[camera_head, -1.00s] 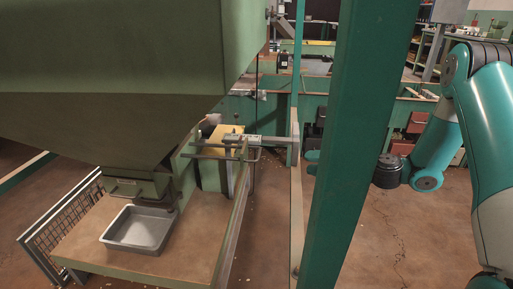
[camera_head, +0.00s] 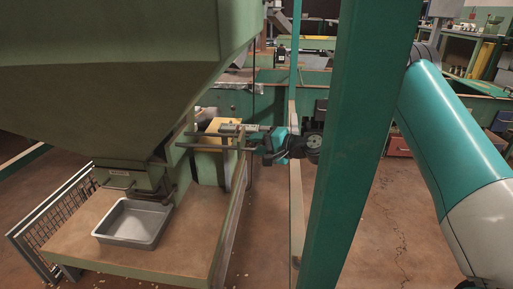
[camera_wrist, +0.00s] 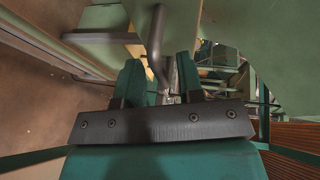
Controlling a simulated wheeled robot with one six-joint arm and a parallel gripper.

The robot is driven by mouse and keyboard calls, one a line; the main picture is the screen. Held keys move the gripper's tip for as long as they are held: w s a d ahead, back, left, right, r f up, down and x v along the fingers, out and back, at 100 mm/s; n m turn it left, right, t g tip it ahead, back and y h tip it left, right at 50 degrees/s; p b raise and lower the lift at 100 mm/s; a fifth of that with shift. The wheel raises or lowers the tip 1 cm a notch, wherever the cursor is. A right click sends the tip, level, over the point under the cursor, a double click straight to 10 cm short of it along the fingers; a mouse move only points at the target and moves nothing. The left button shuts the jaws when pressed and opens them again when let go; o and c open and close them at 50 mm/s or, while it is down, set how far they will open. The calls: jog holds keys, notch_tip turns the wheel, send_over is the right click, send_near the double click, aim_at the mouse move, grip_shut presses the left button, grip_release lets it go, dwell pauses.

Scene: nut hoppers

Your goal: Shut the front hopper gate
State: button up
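The green hopper (camera_head: 130,80) fills the upper left of the head view. Its outlet (camera_head: 125,178), with a small handle on its front, sits above a grey metal tray (camera_head: 133,222). Whether the gate there is open or shut cannot be told. Metal rods (camera_head: 215,143) run from the hopper side toward the right. My gripper (camera_head: 272,147) is at the right end of these rods. In the wrist view my gripper (camera_wrist: 158,78) has its two teal fingers apart, and a curved grey metal bar (camera_wrist: 157,40) reaches down into the gap between them. Contact with the fingers is not clear.
A thick green post (camera_head: 350,150) stands upright between the hopper and my arm. The tray stands on a wooden-topped bench (camera_head: 185,240) with a mesh panel (camera_head: 50,225) to its left. Brown floor is open to the right of the post.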

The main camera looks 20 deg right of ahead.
aim_at(243, 143)
jog(key=shift+w+a, duration=0.25)
jog(key=shift+a, duration=0.05)
grip_shut()
jog(key=shift+w+a+p, duration=0.35)
jog(key=shift+a+p, duration=0.05)
jog(key=shift+a, duration=0.4)
jog(key=shift+w+a+p, duration=0.3)
jog(key=shift+a+p, duration=0.15)
jog(key=shift+a, duration=0.4)
jog(key=shift+w+a+p, duration=0.35)
jog(key=shift+a+p, duration=0.05)
jog(key=shift+a, duration=0.4)
jog(key=shift+c, duration=0.2)
grip_release()
jog(key=shift+a, duration=0.2)
jog(key=shift+o, duration=0.2)
jog(key=shift+d, duration=0.1)
jog(key=shift+d, duration=0.15)
